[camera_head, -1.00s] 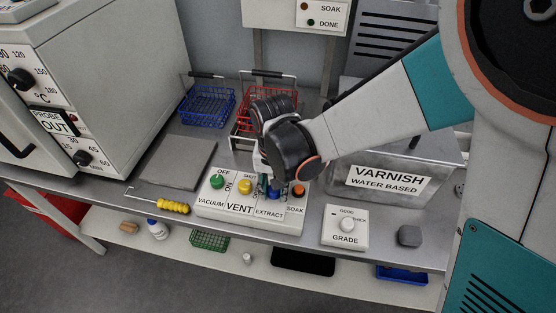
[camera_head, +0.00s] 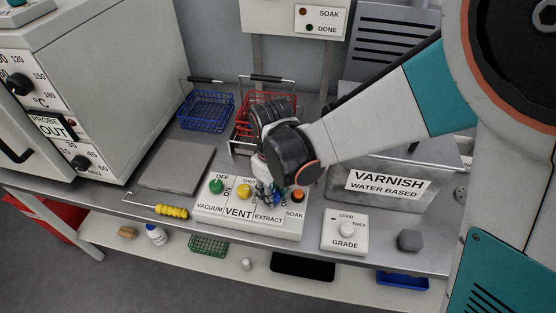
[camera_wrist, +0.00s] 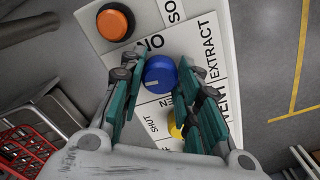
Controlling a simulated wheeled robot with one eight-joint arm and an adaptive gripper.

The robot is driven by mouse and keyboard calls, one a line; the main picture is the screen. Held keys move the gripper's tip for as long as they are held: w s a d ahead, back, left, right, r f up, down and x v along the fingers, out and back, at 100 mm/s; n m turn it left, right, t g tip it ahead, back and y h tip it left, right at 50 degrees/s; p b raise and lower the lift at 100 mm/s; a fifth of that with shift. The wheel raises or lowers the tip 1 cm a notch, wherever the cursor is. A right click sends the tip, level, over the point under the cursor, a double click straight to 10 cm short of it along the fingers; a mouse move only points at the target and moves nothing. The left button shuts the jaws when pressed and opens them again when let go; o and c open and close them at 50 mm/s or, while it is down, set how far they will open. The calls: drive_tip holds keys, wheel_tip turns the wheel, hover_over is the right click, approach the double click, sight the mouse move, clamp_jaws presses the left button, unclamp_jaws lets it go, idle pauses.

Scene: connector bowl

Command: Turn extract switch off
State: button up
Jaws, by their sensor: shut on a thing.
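The extract switch is a blue round knob (camera_wrist: 160,72) with a pale mark on its top, beside the EXTRACT label in the wrist view. It sits on the white control panel (camera_head: 207,217), where my gripper partly hides it in the head view. My gripper (camera_wrist: 158,80) has its two teal fingers on either side of the blue knob and is shut on it. In the head view my gripper (camera_head: 268,192) reaches down, tilted, onto the panel's right half. An ON marking shows by the knob in the wrist view; the OFF marking for it is not clear.
On the panel, the green vacuum knob (camera_head: 216,186) and yellow vent knob (camera_head: 244,192) are to the left, the orange soak button (camera_head: 298,195) close on the right. The grade box (camera_head: 345,243) and varnish tank (camera_head: 430,203) stand right. Wire baskets (camera_head: 207,110) are behind.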

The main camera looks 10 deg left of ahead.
drive_tip(key=shift+n, duration=0.8)
drive_tip(key=o, duration=1.1)
